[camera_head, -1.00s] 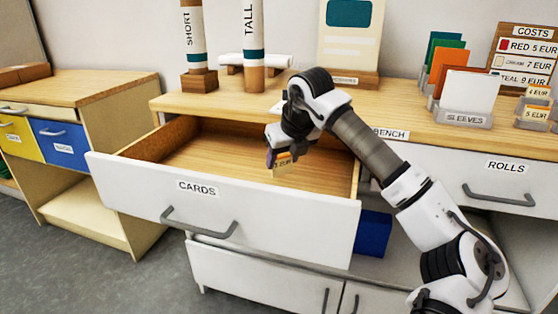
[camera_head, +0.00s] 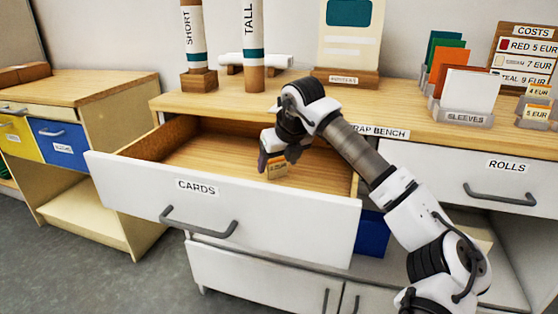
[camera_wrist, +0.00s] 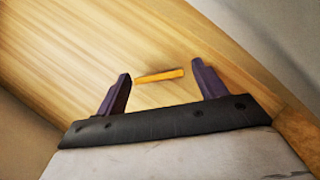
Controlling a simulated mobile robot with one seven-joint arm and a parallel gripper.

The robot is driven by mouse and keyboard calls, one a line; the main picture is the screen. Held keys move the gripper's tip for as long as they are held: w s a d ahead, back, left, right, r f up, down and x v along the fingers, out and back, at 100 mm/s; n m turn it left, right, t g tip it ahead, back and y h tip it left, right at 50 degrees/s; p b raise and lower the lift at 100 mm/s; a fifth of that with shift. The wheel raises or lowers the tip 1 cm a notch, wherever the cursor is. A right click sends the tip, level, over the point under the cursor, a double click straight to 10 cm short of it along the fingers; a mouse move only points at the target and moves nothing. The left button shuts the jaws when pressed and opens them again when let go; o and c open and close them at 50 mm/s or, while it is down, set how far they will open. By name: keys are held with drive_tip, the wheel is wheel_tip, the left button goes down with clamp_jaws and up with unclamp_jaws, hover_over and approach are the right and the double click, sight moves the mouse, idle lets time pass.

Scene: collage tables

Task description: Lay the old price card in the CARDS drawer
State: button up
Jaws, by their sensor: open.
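The CARDS drawer (camera_head: 300,226) is pulled open, and its wooden floor shows. The old price card (camera_head: 277,168), small and tan-orange with dark print, is inside the drawer's outline below my gripper (camera_head: 274,160). In the wrist view the card (camera_wrist: 160,75) is a thin orange strip over the wooden floor, seen nearly edge-on. My gripper (camera_wrist: 162,82) is open, its dark purple fingers to either side of the strip with gaps between. I cannot tell whether the card touches the drawer floor.
The bench top (camera_head: 222,104) is behind the drawer, with the SHORT (camera_head: 194,40) and TALL (camera_head: 253,45) tubes on it. Price cards stand in a small holder (camera_head: 532,122) at right, near the SLEEVES rack (camera_head: 463,118). The drawer's left part is clear.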

drive_tip(key=shift+r, duration=0.25)
drive_tip(key=p+v, duration=0.1)
drive_tip(key=v, duration=1.1)
drive_tip(key=shift+p, duration=0.35)
drive_tip(key=shift+f, duration=0.15)
